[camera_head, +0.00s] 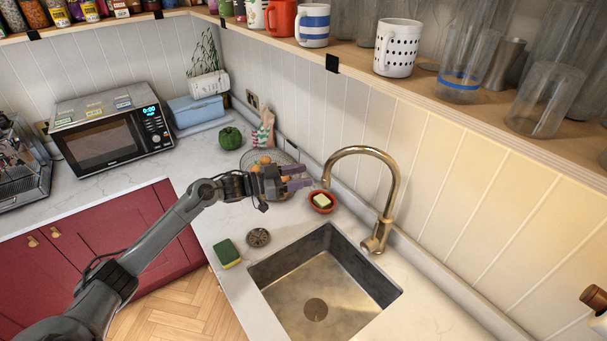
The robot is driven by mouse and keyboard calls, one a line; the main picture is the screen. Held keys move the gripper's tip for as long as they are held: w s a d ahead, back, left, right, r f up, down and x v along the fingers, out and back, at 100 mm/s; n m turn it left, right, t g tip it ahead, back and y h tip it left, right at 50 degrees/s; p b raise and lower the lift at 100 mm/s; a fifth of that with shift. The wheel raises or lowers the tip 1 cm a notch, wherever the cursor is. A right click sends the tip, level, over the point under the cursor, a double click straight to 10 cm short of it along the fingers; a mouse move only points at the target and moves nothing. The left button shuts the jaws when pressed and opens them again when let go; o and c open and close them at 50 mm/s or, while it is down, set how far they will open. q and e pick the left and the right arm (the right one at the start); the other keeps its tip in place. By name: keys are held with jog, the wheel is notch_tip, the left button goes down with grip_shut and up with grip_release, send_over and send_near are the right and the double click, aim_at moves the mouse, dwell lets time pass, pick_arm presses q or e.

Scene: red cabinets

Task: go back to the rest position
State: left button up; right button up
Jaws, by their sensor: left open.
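My left arm comes in from the lower left and reaches over the worktop. My left gripper (293,177) is open, its purple-tipped fingers apart with nothing visible between them. It is in front of a wire basket (284,158) that holds orange-brown round items, and it hides part of the basket. A small red dish (321,208) with a pale block on it stands just right of and below the fingers. My right gripper is not in view.
The sink (325,285) with a brass tap (384,200) lies to the right. A sponge (227,253) and a round metal strainer (258,238) lie left of the sink. A microwave (108,130) and a green pepper (230,138) stand further back. A shelf (430,87) with mugs and glasses overhangs the right wall.

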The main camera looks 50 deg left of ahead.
pick_arm(q)
jog(key=s+d+f+n+g, duration=0.1)
jog(key=s+d+f, duration=0.2)
jog(key=d+f, duration=0.3)
jog(key=s+d+f+n+g, duration=0.1)
jog(key=s+d+f, duration=0.2)
jog(key=f, duration=0.5)
jog(key=s+d+f+n+g+y, duration=0.1)
jog(key=s+d+f, duration=0.25)
jog(key=d, duration=0.35)
jog(key=s+d+f+n+g+y, duration=0.1)
jog(key=s+d+f+y, duration=0.1)
jog(key=s+d, duration=0.35)
jog(key=s+d+f+n+g+y, duration=0.1)
jog(key=s+d+f, duration=0.15)
jog(key=d, duration=0.55)
jog(key=s+r+m+g+y, duration=0.1)
jog(key=s+r+g+y, duration=0.15)
jog(key=s+g, duration=0.8)
notch_tip(320, 180, up, 17)
jog(key=s+t+p, duration=0.2)
jog(key=p, duration=1.5)
jog(key=shift+s+f+t+y+p, duration=0.15)
jog(key=shift+f+t+y+p, duration=0.05)
jog(key=shift+t+y+p, duration=0.2)
